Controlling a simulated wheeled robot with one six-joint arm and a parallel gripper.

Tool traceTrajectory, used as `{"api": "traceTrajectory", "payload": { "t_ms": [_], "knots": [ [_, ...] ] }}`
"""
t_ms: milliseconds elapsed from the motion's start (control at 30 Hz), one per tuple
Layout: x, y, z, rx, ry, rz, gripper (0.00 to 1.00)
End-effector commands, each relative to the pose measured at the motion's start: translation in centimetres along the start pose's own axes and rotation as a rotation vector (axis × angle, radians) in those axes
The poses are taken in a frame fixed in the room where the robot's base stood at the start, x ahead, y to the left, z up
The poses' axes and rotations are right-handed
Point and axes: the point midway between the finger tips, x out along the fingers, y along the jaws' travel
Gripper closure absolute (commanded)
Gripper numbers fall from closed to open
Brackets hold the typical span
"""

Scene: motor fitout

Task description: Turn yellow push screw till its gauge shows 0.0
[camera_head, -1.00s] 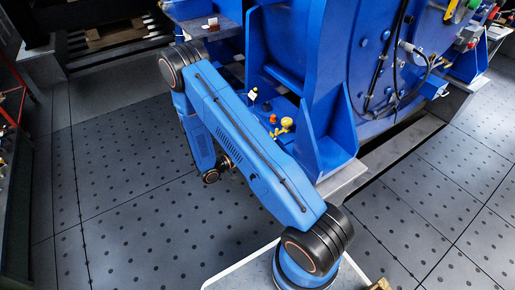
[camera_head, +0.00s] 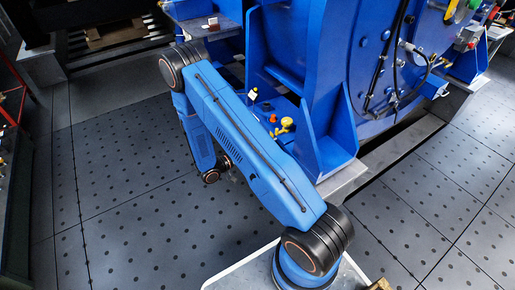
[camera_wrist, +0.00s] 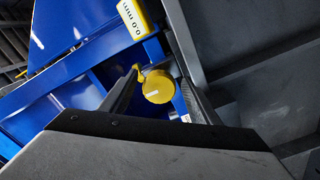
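The yellow push screw shows in the wrist view as a round yellow knob (camera_wrist: 158,87) with a pale mark on its face and a small yellow arm at its upper left. My gripper (camera_wrist: 160,80) has its two dark fingers apart, one on each side of the knob. I see no clear contact, and depth is hard to judge. A yellow gauge (camera_wrist: 135,18) at the top has a white display that seems to read 0.0, small and tilted. In the head view a yellow knob (camera_head: 286,123) sits on the blue base; my gripper is hidden behind my arm there.
A red-orange part (camera_head: 272,118) sits beside the yellow knob. The large blue motor housing (camera_head: 340,60) and its upright ribs stand close on the right. A dark grey beam (camera_wrist: 240,30) runs near the right finger. The tiled floor (camera_head: 130,200) at left is clear.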

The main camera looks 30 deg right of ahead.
Motion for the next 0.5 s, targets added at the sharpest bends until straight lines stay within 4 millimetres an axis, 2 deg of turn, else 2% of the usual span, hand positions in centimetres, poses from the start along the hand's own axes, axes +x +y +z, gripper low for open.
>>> {"api": "traceTrajectory", "payload": {
  "t_ms": [300, 500],
  "knots": [
    [-0.2, 0.0, -0.1, 0.001, 0.001, 0.0, 0.45],
    [-2.3, 0.0, -0.1, 0.002, 0.004, -0.001, 0.45]
  ]
}}
